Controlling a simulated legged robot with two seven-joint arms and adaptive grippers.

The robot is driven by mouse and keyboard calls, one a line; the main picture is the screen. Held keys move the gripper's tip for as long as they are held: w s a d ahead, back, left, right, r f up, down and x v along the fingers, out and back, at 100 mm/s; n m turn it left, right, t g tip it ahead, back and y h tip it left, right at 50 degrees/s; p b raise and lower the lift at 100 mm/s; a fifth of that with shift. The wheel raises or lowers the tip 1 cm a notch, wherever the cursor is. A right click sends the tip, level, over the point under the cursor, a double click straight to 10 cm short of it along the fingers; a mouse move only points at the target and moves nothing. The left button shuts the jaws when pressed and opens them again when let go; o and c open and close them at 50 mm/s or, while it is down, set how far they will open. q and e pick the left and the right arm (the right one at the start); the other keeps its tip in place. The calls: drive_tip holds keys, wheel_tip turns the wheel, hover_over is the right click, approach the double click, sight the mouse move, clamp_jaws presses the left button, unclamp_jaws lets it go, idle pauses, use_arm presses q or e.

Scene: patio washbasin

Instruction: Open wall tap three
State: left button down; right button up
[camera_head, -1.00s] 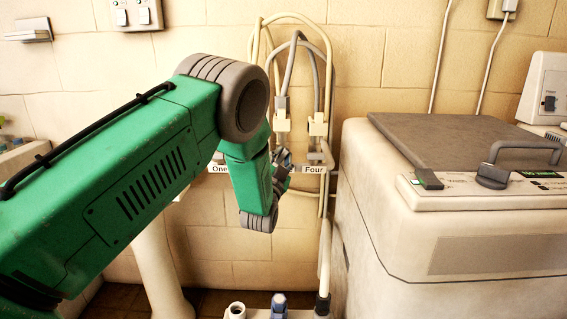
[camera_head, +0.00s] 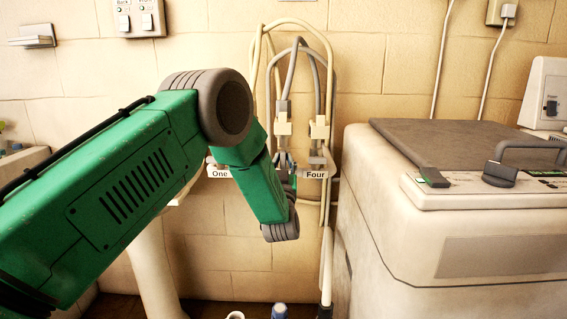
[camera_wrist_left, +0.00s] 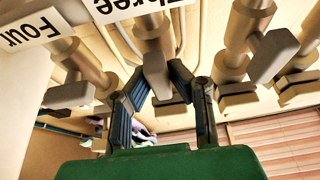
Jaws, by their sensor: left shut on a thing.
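Wall tap three (camera_wrist_left: 150,35) hangs upside down in the left wrist view, under a partly cut-off "Three" label (camera_wrist_left: 130,8). Its grey lever (camera_wrist_left: 156,76) sits between the two blue-grey fingers of my left gripper (camera_wrist_left: 160,84), which is shut on it. In the head view my left gripper (camera_head: 284,164) is mostly hidden behind my green wrist, at the tap row between the "One" label (camera_head: 220,172) and the "Four" label (camera_head: 315,174). Tap three itself is hidden there. My right gripper is not in view.
Other taps stand close on both sides, one (camera_wrist_left: 75,70) by the "Four" label and another (camera_wrist_left: 240,40) opposite. Pale and grey hoses (camera_head: 290,50) loop above the row. A washing machine (camera_head: 380,220) stands close on the right. Pipe ends show at the bottom.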

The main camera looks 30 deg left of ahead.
use_arm(q)
drive_tip(key=shift+f, duration=0.35)
drive_tip(key=c, duration=1.6)
unclamp_jaws()
drive_tip(key=shift+o, duration=0.5)
drive_tip(key=shift+w+f, duration=0.1)
drive_tip(key=shift+w, duration=0.15)
drive_tip(key=shift+s+r, duration=0.15)
drive_tip(key=shift+r, duration=0.05)
drive_tip(key=shift+s, duration=0.15)
drive_tip(key=v, duration=1.1)
drive_tip(key=shift+s+d+f, duration=0.15)
drive_tip(key=shift+d+f, duration=0.05)
drive_tip(key=shift+f, duration=0.1)
